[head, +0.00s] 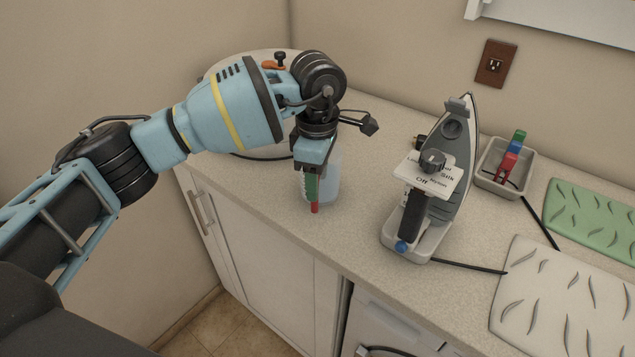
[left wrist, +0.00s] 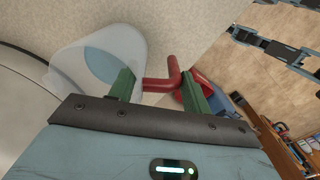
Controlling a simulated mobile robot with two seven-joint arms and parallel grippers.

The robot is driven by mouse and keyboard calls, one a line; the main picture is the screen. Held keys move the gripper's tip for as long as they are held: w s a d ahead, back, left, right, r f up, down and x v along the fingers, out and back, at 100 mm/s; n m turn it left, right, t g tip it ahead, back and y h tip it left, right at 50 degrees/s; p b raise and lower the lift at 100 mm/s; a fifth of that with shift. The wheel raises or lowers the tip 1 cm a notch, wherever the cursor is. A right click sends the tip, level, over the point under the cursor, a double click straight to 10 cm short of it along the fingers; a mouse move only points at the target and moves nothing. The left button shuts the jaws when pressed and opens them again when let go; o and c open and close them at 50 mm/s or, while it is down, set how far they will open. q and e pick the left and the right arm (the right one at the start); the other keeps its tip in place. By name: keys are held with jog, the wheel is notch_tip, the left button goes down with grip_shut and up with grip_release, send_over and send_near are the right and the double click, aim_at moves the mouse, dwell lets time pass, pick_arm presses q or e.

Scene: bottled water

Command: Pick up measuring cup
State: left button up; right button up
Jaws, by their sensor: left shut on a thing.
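The measuring cup is a clear, see-through cup with a red handle. In the head view the cup (head: 331,178) is by the front part of the counter, partly hidden behind my left gripper (head: 313,190). In the left wrist view the clear cup body (left wrist: 75,72) lies left of the fingers, and its red handle (left wrist: 160,85) runs between the green fingers of my left gripper (left wrist: 160,84). The gripper is shut on the cup at the handle. The cup looks close to the counter top; I cannot tell whether it touches. My right gripper is not in view.
An upright iron (head: 448,165) stands on a light base to the right, with a black cord. Behind it is a grey tray (head: 486,177) with small coloured items. A green mat (head: 590,215) and a white mat (head: 560,300) lie further right. Counter between cup and iron is clear.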

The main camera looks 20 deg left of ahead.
pick_arm(q)
jog(key=shift+c, duration=0.3)
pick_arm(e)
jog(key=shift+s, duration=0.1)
pick_arm(q)
jog(key=shift+r, duration=0.25)
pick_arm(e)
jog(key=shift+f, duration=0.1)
pick_arm(q)
jog(key=shift+r, duration=1.45)
jog(key=s+d+r, duration=0.1)
jog(key=s+d, duration=0.1)
jog(key=s, duration=0.5)
jog(key=s+d, duration=0.3)
jog(key=s, duration=0.5)
jog(key=shift+r+b, duration=0.35)
jog(key=shift+b, duration=0.05)
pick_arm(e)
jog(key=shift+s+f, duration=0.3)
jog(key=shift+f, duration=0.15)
pick_arm(q)
jog(key=shift+d, duration=0.15)
jog(key=shift+s+f, duration=0.1)
